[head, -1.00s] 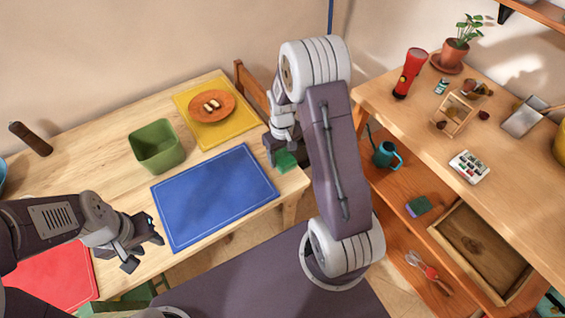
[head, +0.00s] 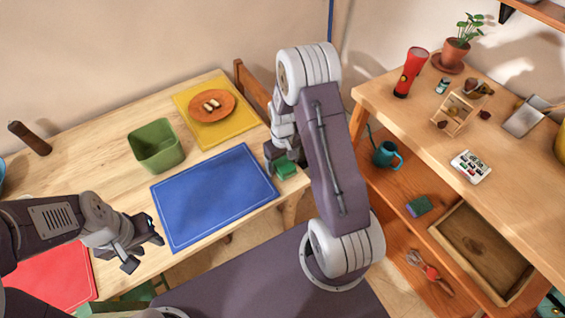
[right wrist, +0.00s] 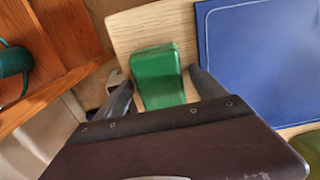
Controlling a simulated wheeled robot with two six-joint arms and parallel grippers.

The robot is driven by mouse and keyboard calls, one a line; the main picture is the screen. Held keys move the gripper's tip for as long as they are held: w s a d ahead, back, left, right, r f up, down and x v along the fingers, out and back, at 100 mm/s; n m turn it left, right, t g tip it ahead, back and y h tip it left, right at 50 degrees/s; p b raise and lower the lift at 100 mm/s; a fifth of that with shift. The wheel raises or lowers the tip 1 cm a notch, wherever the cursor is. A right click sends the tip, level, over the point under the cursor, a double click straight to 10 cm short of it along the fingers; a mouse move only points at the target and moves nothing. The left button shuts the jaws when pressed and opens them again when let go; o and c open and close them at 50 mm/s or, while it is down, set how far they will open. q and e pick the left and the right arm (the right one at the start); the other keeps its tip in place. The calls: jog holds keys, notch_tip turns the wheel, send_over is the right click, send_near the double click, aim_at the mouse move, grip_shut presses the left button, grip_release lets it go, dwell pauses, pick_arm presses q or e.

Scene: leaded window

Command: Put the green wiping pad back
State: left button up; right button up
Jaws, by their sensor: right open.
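The green wiping pad (head: 286,168) is at the right end of the wooden table, by the corner. It also shows in the right wrist view (right wrist: 158,75) between the two fingers, over bare wood. My right gripper (head: 283,160) is open around the pad, with a finger on each side; I cannot tell whether either finger touches it. The pad seems to lie flat on the wood, but its underside is hidden. My left gripper (head: 146,243) has its fingers apart, empty, near the lower left of the blue mat (head: 213,195).
A green bin (head: 156,147) and a yellow mat (head: 236,130) with an orange plate (head: 212,104) stand behind the blue mat. A red mat (head: 52,275) lies front left. On the right shelf are a teal watering can (head: 386,155) and a sponge-like block (head: 418,206).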

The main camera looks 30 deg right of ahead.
aim_at(283, 162)
jog(key=shift+r, duration=0.4)
notch_tip(283, 162, up, 12)
jog(key=p, duration=0.1)
jog(key=s+a+r, duration=0.1)
jog(key=s+a, duration=0.2)
jog(key=s, duration=0.3)
jog(key=s+a+r+m+t+p, duration=0.1)
jog(key=s+a, duration=0.3)
jog(key=s, duration=0.2)
jog(key=shift+s+a, duration=0.3)
